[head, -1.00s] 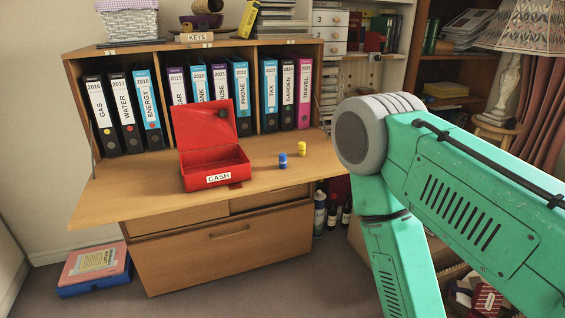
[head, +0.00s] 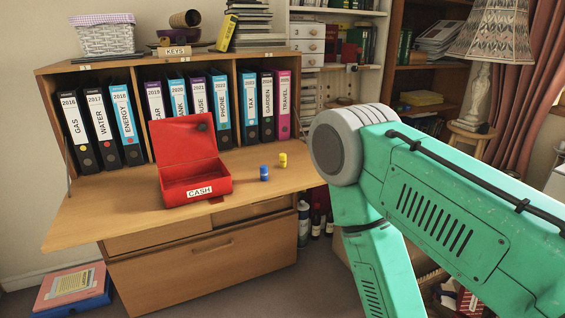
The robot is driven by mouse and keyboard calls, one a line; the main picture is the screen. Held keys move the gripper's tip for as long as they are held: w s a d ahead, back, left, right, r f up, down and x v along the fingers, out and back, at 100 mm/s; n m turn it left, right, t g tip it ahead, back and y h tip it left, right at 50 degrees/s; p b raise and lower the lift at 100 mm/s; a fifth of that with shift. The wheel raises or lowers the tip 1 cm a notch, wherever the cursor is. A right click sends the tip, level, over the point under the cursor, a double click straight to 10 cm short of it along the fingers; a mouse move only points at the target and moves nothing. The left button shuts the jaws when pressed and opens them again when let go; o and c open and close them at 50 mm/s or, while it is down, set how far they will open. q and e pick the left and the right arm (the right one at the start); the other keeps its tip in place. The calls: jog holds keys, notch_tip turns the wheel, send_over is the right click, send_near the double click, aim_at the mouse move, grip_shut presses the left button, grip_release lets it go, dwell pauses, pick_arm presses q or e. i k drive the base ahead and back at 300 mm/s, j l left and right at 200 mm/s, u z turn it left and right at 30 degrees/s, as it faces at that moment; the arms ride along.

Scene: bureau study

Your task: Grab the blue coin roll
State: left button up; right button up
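The blue coin roll (head: 264,173) stands upright on the open wooden desk flap (head: 110,205), right of the red cash box. A yellow coin roll (head: 282,160) stands just behind it to the right. The red cash box (head: 196,184) has its lid up and a CASH label on its front. My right arm fills the right side of the head view, with its elbow right of the coin rolls; its gripper is below the picture. My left gripper is not in view.
Ring binders (head: 167,109) line the back of the bureau. A wicker basket (head: 105,36) and books sit on top. A pink and blue box (head: 72,288) lies on the floor at left. Bottles (head: 315,220) stand right of the bureau. The flap left of the cash box is clear.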

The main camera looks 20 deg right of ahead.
aim_at(263, 168)
jog(key=i+l, duration=0.1)
jog(key=i, duration=0.3)
jog(key=i+z, duration=0.15)
jog(key=z, duration=0.25)
jog(key=i+z, duration=0.15)
jog(key=z, duration=0.2)
jog(key=i+j+z, duration=0.1)
jog(key=z, duration=0.3)
jog(key=i, duration=0.05)
